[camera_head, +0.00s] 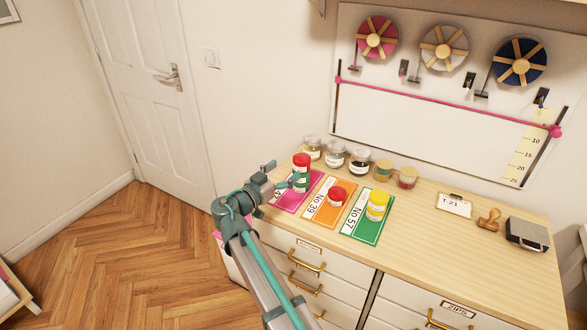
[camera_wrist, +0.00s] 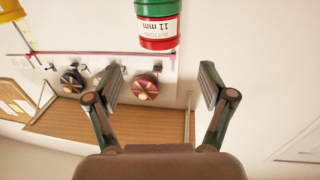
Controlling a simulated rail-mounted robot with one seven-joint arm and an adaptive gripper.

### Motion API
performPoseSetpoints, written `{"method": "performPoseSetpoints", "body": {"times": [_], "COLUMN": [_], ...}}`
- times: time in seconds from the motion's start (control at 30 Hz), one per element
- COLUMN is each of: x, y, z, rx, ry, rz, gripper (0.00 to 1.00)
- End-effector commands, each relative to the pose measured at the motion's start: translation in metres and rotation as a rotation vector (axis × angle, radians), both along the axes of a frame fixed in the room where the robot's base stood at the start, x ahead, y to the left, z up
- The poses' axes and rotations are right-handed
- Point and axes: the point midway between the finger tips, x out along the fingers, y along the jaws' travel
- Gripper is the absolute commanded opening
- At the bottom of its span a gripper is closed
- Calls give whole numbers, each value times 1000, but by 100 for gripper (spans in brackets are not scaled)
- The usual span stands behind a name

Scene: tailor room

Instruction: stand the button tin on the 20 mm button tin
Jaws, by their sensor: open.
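A tall red-topped item with white labelling and green below (camera_head: 301,160) stands upright on the pink mat (camera_head: 282,204); I cannot tell whether it is one tin or two stacked. In the wrist view, upside down, a red and green tin (camera_wrist: 158,43) has a label reading 11 mm. A short red tin (camera_head: 337,196) stands on the orange mat (camera_head: 318,216). A yellow tin (camera_head: 377,207) stands on the green mat (camera_head: 358,228). No 20 mm label is readable. My gripper (camera_head: 285,179) is open and empty, just left of and near the red-topped item.
Several glass jars (camera_head: 334,155) stand along the wall behind the mats. A T-21 card (camera_head: 454,205), a wooden stamp (camera_head: 488,220) and a dark box (camera_head: 527,235) sit to the right. The counter (camera_head: 430,245) is clear between the green mat and these. Thread spools (camera_head: 443,48) hang above.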

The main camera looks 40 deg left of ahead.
Motion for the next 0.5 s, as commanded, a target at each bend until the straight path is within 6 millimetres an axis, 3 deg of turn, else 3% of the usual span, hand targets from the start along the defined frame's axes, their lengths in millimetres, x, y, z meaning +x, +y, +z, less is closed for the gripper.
{"method": "performPoseSetpoints", "body": {"times": [0.2, 0.5], "x": [-20, -22], "y": [-1, 0], "z": [0, 1], "rx": [1, 1], "ry": [0, 0], "rz": [1, 0], "gripper": [87, 87]}}
